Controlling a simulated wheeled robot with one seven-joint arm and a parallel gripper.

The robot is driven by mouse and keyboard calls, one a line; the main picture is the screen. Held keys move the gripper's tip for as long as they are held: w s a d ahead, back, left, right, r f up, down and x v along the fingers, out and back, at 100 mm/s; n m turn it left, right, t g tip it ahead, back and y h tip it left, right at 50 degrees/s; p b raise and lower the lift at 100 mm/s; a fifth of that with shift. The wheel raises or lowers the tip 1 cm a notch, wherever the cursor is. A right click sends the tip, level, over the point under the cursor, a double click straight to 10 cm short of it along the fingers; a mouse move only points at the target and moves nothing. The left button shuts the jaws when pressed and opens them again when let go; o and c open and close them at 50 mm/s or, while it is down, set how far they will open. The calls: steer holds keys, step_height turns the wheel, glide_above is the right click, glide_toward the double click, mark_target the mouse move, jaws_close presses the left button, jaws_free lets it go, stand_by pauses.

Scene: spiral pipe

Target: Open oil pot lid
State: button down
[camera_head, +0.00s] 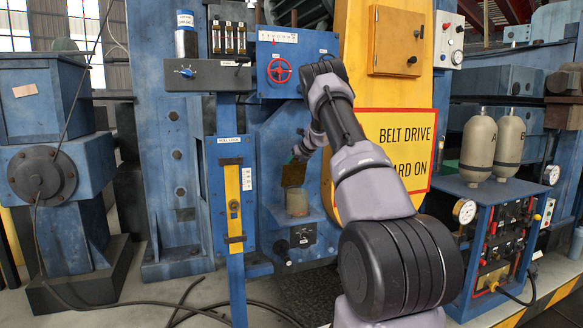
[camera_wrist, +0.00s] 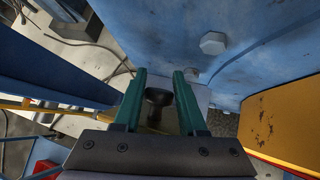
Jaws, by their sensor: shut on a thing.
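The oil pot (camera_head: 297,203) is a pale, cloudy cylinder standing in a recess of the blue machine, near the middle of the head view. A brownish-gold plate, seemingly its lid (camera_head: 293,174), stands upright or steeply tilted just above it. My gripper (camera_head: 297,157) is at the top of this plate, mostly hidden by my arm. In the wrist view, the two green fingers of my gripper (camera_wrist: 159,76) stand either side of a dark knob (camera_wrist: 157,98) and hold it. Whether the plate touches the pot cannot be told.
A yellow-striped blue post (camera_head: 233,200) stands left of the pot. A yellow belt-drive sign (camera_head: 408,140) is at the right, behind my arm. A red handwheel (camera_head: 280,71) is above. A black knob panel (camera_head: 302,236) is below the pot.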

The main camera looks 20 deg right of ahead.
steer(key=shift+s+d+f, duration=0.15)
steer(key=shift+f, duration=0.4)
stand_by(0.8)
steer(key=shift+c, duration=2.4)
jaws_free()
steer(key=shift+f, duration=0.1)
steer(key=shift+r, duration=0.2)
steer(key=shift+s+d+r, duration=0.1)
steer(key=shift+s+r, duration=0.05)
steer(key=shift+r, duration=0.35)
steer(key=v, duration=0.9)
steer(key=shift+s, duration=0.35)
